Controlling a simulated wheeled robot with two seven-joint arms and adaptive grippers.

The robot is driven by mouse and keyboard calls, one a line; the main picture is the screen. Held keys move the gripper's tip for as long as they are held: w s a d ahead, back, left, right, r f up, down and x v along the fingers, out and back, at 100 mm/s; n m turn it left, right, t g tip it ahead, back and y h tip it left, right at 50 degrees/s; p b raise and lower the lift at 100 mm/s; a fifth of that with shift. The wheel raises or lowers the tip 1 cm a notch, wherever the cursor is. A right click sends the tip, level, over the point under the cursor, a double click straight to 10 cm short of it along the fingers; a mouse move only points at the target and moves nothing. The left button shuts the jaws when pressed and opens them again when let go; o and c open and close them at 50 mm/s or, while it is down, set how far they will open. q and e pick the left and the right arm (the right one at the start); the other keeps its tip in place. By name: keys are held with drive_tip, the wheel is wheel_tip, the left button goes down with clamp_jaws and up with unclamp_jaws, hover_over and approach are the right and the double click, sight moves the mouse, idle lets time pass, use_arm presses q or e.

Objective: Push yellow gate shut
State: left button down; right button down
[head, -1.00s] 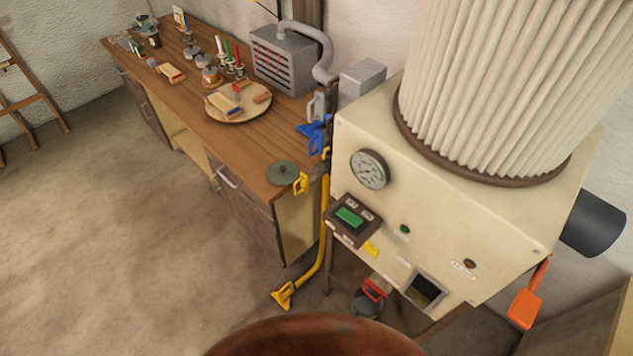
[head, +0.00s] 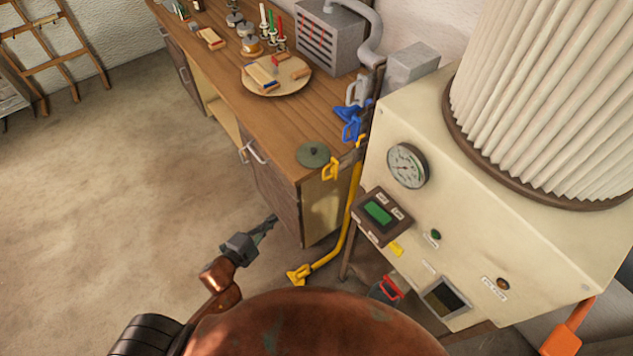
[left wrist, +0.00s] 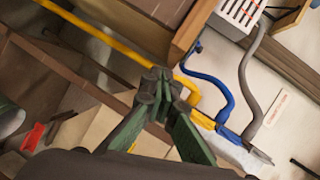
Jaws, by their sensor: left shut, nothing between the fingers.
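The yellow gate (head: 331,167) has a yellow loop handle sticking out to the left, near the bench corner at the top of a yellow pipe (head: 352,210). In the left wrist view the yellow handle (left wrist: 192,92) shows just beyond and right of the fingertips. My left gripper (head: 268,224) is shut and empty, low in front of the bench's end, left of and below the gate in the head view. It also shows in the left wrist view (left wrist: 157,82). I cannot tell whether it touches anything. My right gripper is not in view.
A blue gate (head: 350,122) and a grey one (head: 357,90) sit just behind the yellow gate. A green disc (head: 312,154) lies on the bench corner. The cream machine (head: 480,230) stands right. A yellow floor nozzle (head: 298,275) is low.

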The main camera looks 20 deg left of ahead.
use_arm(q)
drive_tip(key=s+d+r+m+t+h, duration=0.1)
drive_tip(key=d+r+m+h, duration=0.15)
drive_tip(key=r, duration=0.45)
drive_tip(key=s+d+r+m+h, duration=0.1)
drive_tip(key=d+r+m, duration=0.1)
drive_tip(key=d+r, duration=0.35)
approach(324, 176)
drive_tip(key=x, duration=0.5)
drive_tip(key=shift+p+x, duration=0.3)
drive_tip(key=shift+x, duration=0.6)
drive_tip(key=shift+w+a+r, duration=0.1)
